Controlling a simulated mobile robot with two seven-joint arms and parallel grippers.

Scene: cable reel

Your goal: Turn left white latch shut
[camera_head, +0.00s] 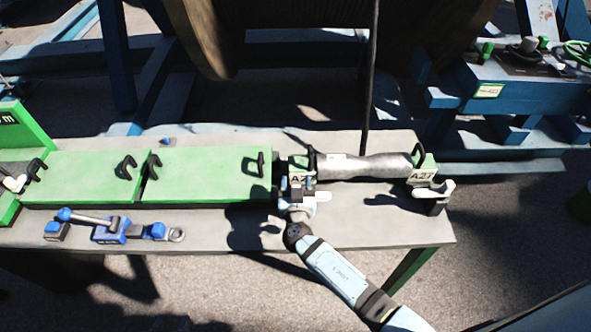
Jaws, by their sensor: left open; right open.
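The left white latch (321,196) is at the left end of the clamp fixture, below its label plate. Its handle points to the right, and my gripper hides part of it. My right gripper (297,190), whose arm comes in from the lower right, is open at this latch. I cannot tell whether its fingers touch the handle. A grey cylinder (365,167) lies between the two ends. My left gripper is not in view.
Green plates with black handles (208,174) cover the left of the grey table (388,234). Blue tools (110,231) lie at its front left. A black cable (370,75) hangs behind the cylinder from the large reel (206,40). The front right of the table is clear.

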